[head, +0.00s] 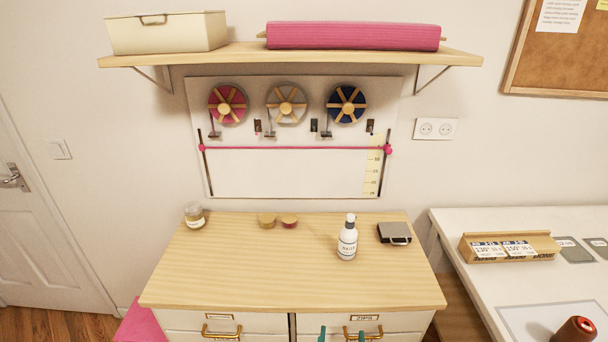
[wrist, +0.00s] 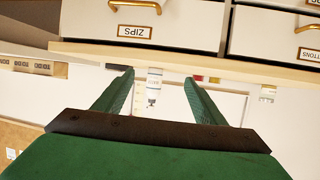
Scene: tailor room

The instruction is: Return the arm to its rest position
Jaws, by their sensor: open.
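My gripper (head: 342,335) shows only as two green fingertips at the bottom edge of the head view, in front of the drawer marked ZIPS. In the wrist view my gripper (wrist: 158,82) has its two green fingers spread wide, with nothing held between them. The wrist picture is upside down. A white bottle (head: 347,241) stands upright on the wooden cabinet top (head: 240,270). The bottle also shows between the fingers in the wrist view (wrist: 154,88), but well beyond them. The rest of my arm is out of the head view.
The ZIPS drawer (wrist: 120,22) is near my fingers. A jar (head: 194,216), two small round pots (head: 267,220) and a dark box (head: 394,233) stand on the cabinet. A white table (head: 480,285) is at right. A shelf (head: 290,54) and spool board (head: 270,180) are above.

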